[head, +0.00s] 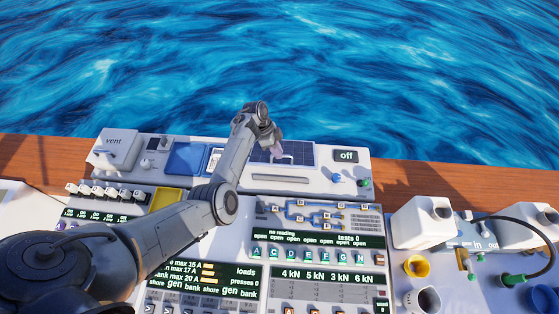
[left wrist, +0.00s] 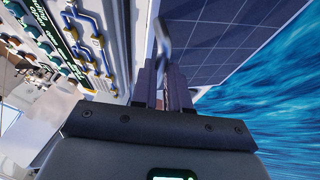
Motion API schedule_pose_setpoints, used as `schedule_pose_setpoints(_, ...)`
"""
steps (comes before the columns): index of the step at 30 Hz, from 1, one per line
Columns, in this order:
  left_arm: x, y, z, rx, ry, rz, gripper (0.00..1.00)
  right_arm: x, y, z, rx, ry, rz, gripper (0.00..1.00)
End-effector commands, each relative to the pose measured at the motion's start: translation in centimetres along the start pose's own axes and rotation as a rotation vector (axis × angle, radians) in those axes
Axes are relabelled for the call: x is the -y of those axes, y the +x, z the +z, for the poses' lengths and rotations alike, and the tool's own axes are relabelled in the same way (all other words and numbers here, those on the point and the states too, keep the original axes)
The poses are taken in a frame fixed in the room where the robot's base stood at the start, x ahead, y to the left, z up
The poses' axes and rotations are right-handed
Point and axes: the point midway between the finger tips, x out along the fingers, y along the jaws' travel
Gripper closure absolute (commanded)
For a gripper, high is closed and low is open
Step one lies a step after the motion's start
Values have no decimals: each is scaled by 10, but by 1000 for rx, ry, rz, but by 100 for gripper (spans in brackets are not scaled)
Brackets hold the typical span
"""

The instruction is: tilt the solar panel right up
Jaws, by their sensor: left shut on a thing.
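The solar panel (head: 300,152) is a dark blue gridded plate at the back of the white console, partly hidden by my left arm. It looks nearly flat in the head view; its exact tilt is hard to tell. In the left wrist view the panel (left wrist: 225,35) fills the upper right. A light metal handle (left wrist: 163,38) is at the panel's near edge. My left gripper (head: 277,154) is at this edge. In the left wrist view its fingers (left wrist: 164,88) are shut on the handle. My right gripper is not in view.
A display reading "off" (head: 346,156) stands right of the panel. A vent box (head: 115,149) and a blue square lid (head: 185,158) lie left. Switch panels (head: 315,237) fill the front. White jugs (head: 425,222) stand at right. Water lies beyond the wooden edge.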

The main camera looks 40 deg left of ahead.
Motion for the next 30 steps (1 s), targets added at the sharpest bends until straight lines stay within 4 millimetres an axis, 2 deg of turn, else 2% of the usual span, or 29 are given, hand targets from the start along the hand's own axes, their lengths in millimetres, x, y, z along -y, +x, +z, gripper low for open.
schedule_pose_setpoints(1, 9, -10, 1, -2, -4, -14, 100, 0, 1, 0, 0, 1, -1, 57)
schedule_pose_setpoints(3, 16, -17, -1, -3, -4, -18, 100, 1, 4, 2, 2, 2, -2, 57)
schedule_pose_setpoints(12, 39, -35, -6, -4, -7, -22, 100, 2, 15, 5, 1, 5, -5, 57)
schedule_pose_setpoints(30, 46, -42, -6, -2, -12, -23, 100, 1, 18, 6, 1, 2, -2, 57)
